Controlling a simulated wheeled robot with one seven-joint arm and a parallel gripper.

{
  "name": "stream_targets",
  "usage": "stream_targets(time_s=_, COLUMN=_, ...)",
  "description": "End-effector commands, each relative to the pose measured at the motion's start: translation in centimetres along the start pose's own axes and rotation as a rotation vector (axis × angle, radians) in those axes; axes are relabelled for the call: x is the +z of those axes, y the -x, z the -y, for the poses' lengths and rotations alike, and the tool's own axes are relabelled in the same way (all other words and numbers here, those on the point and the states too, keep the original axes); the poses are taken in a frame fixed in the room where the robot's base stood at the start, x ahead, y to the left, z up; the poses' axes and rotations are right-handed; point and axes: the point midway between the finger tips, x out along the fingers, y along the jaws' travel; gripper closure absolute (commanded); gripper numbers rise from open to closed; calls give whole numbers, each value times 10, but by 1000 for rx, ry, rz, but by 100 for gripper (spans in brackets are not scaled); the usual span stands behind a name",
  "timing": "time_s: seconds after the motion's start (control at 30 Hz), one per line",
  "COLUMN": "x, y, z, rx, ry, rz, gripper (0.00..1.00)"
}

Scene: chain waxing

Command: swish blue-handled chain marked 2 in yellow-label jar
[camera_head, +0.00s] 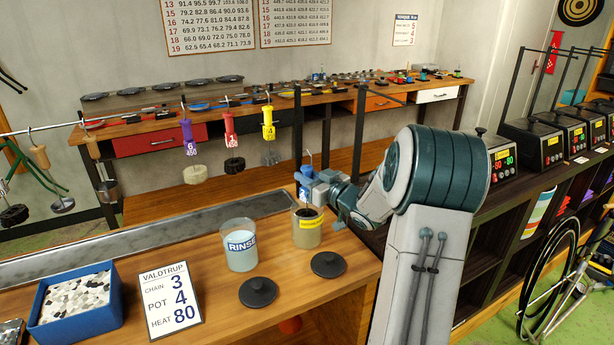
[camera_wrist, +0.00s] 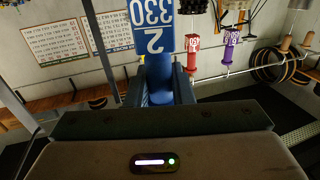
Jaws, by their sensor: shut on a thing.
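The blue handle marked 2 and 330 (camera_wrist: 153,30) stands between my gripper's fingers (camera_wrist: 160,85) in the wrist view. My gripper (camera_head: 312,186) is shut on this handle, whose blue part (camera_head: 302,191) shows in the head view just above the yellow-label jar (camera_head: 307,236). The jar stands open on the wooden bench and holds brownish contents. The chain under the handle is hidden, so I cannot tell how far it is inside the jar.
The RINSE jar (camera_head: 239,246) stands left of the yellow-label jar. Two black lids (camera_head: 328,264) (camera_head: 258,291) lie in front. A VALDTRUP card (camera_head: 170,299) and a blue tray (camera_head: 42,328) are at left. Purple (camera_head: 188,137), red (camera_head: 229,122) and yellow (camera_head: 268,123) handles hang behind.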

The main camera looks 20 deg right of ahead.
Motion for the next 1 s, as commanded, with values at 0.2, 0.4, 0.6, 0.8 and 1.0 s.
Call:
stream_targets(time_s=0.2, x=18, y=0, z=0, rx=0, ry=1, rz=-2, gripper=100)
stream_targets(time_s=0.4, x=32, y=0, z=0, rx=0, ry=1, rz=-2, gripper=100)
stream_targets(time_s=0.6, x=46, y=0, z=0, rx=0, ry=1, rz=-2, gripper=100)
stream_targets(time_s=0.8, x=54, y=0, z=0, rx=0, ry=1, rz=-2, gripper=100)
stream_targets(time_s=1.0, x=53, y=0, z=0, rx=0, ry=1, rz=-2, gripper=100)
